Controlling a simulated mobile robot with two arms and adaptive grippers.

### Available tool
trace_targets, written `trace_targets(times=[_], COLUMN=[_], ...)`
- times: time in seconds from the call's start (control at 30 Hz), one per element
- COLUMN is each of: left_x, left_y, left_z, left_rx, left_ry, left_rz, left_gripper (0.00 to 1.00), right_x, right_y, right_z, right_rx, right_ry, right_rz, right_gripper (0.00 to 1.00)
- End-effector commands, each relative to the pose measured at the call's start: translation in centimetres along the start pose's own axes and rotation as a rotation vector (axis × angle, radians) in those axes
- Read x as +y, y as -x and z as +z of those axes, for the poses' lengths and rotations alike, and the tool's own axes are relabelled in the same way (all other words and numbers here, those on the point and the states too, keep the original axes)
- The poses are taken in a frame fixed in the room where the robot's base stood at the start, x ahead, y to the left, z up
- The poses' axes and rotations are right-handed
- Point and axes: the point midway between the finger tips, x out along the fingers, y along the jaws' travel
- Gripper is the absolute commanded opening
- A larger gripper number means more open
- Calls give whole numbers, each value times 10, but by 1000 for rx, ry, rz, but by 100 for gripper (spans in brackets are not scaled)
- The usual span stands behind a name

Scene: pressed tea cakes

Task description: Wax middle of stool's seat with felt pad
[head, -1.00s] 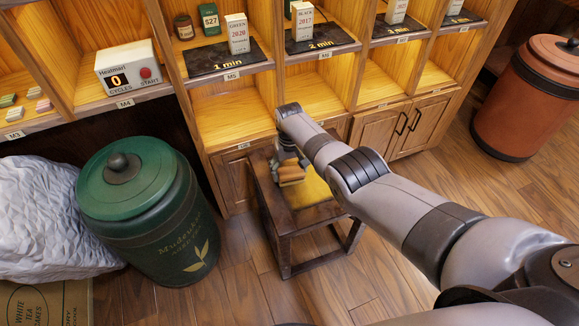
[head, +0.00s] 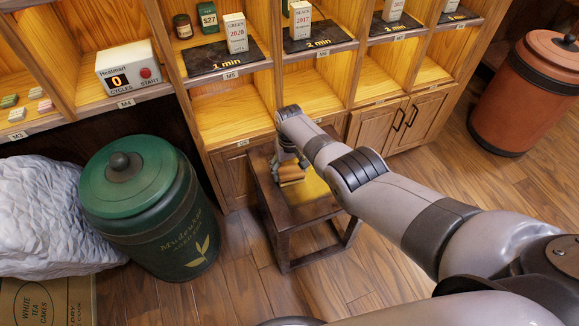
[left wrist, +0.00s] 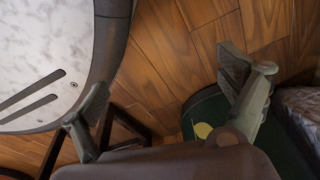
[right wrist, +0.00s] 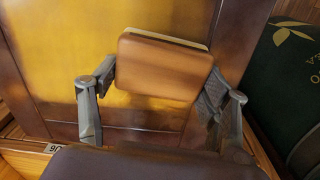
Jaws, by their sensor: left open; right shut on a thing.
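The low dark wooden stool (head: 290,216) stands in front of the shelf, with a yellow middle on its seat. In the right wrist view the yellow middle (right wrist: 68,60) has a dark brown border. My right gripper (head: 287,160) is over the seat, shut on the felt pad (head: 292,175), a brown block with a pale layer along one edge. The pad (right wrist: 165,68) sits between both fingers in the right wrist view, over the yellow part's edge; I cannot tell whether it touches the seat. My left gripper (left wrist: 165,100) is open and empty above the floor, outside the head view.
A green lidded canister (head: 150,210) stands left of the stool, beside a white crumpled bulk (head: 45,215). The shelf with cupboard doors (head: 400,125) is close behind the stool. An orange-brown canister (head: 525,95) stands far right. Floor in front of the stool is clear.

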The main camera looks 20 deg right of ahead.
Motion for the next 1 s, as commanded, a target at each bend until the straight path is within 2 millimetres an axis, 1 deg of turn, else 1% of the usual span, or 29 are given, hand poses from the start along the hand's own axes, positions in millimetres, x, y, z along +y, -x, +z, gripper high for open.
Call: trace_targets(times=[0.37, 0.6, 0.8, 1.0], left_x=[1, 0, -3, -1], left_y=[-14, -22, -25, -27], left_z=[32, 58, 80, 94], left_rx=[-22, -44, -61, -64], left_ry=[-5, -11, -18, -17], left_rz=[2, 0, -4, -1], left_gripper=[94, 94, 94, 94], right_x=[1, 2, 2, 3], right_y=[0, 0, 0, 0], right_z=[8, 12, 15, 18], right_rx=[-6, -4, -3, -3], right_ry=[-1, -1, -1, -1], right_rz=[1, 0, 0, 0], right_gripper=[48, 48, 48, 48])
